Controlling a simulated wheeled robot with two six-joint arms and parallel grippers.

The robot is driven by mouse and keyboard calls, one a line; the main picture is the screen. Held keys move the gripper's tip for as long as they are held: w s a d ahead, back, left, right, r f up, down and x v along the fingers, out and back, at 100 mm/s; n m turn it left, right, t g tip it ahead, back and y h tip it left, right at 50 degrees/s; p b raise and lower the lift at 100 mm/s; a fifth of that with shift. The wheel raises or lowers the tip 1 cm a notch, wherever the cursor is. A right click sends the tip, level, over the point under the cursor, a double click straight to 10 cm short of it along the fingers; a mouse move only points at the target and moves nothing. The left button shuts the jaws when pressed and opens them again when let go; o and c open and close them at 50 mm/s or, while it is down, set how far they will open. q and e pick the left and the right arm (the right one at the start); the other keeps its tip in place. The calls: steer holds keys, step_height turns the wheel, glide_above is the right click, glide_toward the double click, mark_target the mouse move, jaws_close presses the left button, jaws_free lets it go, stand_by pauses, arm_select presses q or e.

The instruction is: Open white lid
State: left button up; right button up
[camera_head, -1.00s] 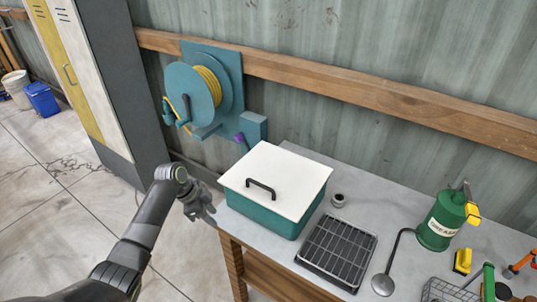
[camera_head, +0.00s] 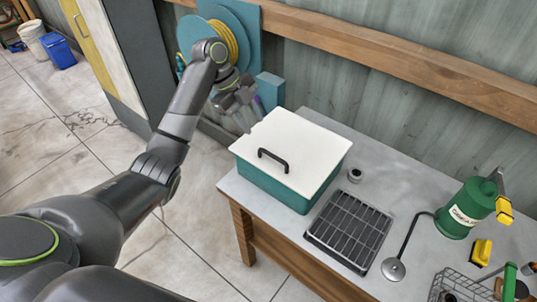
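A green box with a flat white lid (camera_head: 292,149) stands at the near left of the grey-topped workbench. The lid lies closed on the box (camera_head: 273,186) and has a black bar handle (camera_head: 273,160) on top. My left gripper (camera_head: 245,118) is in the air just beyond the lid's back left corner, pointing down, apart from the handle. Its fingers are small and partly blend with the background, so I cannot tell whether they are open. My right gripper is not in view.
A black grate tray (camera_head: 348,230), a ladle (camera_head: 409,247), a green grease can (camera_head: 468,207), a yellow brush (camera_head: 481,251) and a wire basket (camera_head: 459,287) are right of the box. A hose reel (camera_head: 211,41) hangs behind my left gripper.

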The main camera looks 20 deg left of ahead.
arm_select(q)
steer(key=b, duration=0.4)
glide_toward(271, 154)
steer(key=x, duration=0.3)
steer(key=b+x, duration=0.1)
steer(key=x, duration=0.1)
steer(key=shift+d+f+b, duration=0.1)
steer(key=shift+f+b, duration=0.2)
steer(key=shift+b, duration=0.1)
steer(key=shift+d+f+p, duration=0.45)
steer(key=shift+f+p, duration=0.15)
steer(key=shift+d+f, duration=0.1)
steer(key=shift+f, duration=0.25)
jaws_close()
